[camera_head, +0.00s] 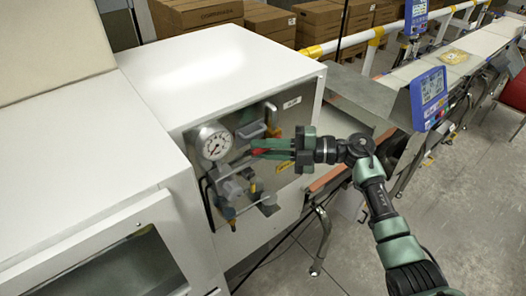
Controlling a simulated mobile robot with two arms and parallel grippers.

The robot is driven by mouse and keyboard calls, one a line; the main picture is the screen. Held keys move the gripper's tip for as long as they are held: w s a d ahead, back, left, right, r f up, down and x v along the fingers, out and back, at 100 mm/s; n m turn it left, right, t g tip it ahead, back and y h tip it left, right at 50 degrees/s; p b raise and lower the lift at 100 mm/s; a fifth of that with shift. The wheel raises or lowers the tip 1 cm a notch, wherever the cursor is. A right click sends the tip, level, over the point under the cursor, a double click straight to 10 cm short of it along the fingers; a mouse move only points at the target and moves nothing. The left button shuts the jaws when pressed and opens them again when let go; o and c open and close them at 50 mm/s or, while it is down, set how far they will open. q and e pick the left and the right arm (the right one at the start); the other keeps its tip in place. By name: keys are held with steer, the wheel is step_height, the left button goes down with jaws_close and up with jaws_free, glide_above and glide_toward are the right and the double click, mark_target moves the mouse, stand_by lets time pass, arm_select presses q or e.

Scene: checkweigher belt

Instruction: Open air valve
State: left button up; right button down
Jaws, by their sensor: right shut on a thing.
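The air valve assembly (240,185) is mounted on the metal side panel of a white cabinet. It has grey pipes and fittings below a round pressure gauge (213,142). My right gripper (258,148) reaches in from the right and is shut on a red handle (260,151) at the valve assembly, just right of the gauge. The gripper fingers hide most of the handle, so its exact angle is hard to tell. My left gripper does not show.
The white cabinet (215,75) stands behind the valve. A blue display (431,97) and the conveyor belt (480,45) are at the right. Cardboard boxes (268,18) stand at the back. The grey floor (455,215) at the right is mostly clear.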

steer(key=shift+r+m+y+b, duration=0.15)
steer(key=shift+m+y+b, duration=0.15)
steer(key=shift+m+y, duration=0.2)
steer(key=shift+r, duration=0.2)
steer(key=c, duration=1.4)
jaws_free()
steer(key=shift+r, duration=0.1)
steer(key=shift+r, duration=0.15)
